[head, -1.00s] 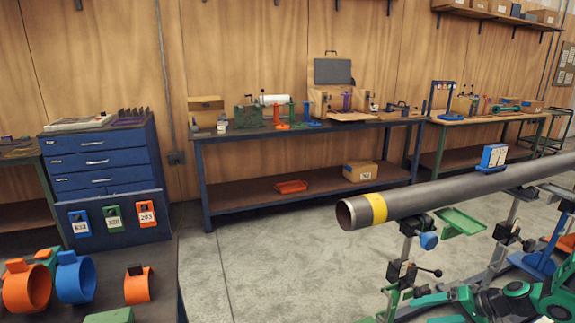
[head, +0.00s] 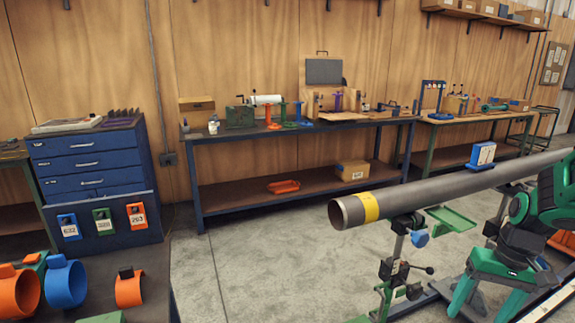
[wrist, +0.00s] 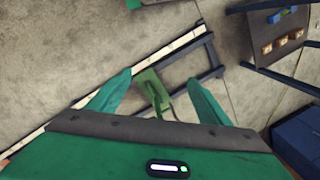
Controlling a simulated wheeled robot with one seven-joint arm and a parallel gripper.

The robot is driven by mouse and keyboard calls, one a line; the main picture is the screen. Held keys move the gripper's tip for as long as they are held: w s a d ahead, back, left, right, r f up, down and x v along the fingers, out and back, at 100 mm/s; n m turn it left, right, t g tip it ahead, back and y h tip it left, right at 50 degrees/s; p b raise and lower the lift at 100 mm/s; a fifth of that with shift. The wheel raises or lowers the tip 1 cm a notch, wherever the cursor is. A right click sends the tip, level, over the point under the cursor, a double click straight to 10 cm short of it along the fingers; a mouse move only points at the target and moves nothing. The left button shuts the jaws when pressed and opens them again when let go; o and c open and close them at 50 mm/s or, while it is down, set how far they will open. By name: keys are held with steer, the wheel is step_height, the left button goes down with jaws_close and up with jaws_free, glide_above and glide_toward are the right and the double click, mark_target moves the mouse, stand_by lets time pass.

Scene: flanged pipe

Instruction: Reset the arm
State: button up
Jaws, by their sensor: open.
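My gripper (wrist: 158,92) shows in the wrist view with its two green fingers spread apart and nothing between them. Beneath it, well below, are the concrete floor, a green bracket (wrist: 150,88) and dark frame bars. In the head view my green arm stands at the right edge, beside the pipe; the gripper itself cannot be made out there. The grey pipe (head: 440,194) with a yellow band lies level on stands, its open end to the left. A blue-and-white block (head: 482,155) sits on top of it.
A long workbench (head: 290,135) with tools stands along the wooden wall. A blue drawer cabinet (head: 85,165) is at the left, with orange and blue clamp rings (head: 65,285) on a table in front. The floor (head: 260,260) between bench and pipe is clear.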

steer(key=s+a+r+m, duration=0.1)
steer(key=s+r, duration=0.2)
steer(key=s, duration=0.4)
steer(key=s+a+r+m+h, duration=0.1)
steer(key=s+r, duration=0.3)
steer(key=s, duration=0.3)
steer(key=shift+s+a+r+m, duration=0.25)
steer(key=shift+s+a+m, duration=0.05)
steer(key=shift+m, duration=0.1)
steer(key=shift+w+f, duration=0.25)
steer(key=shift+w, duration=0.4)
stand_by(0.5)
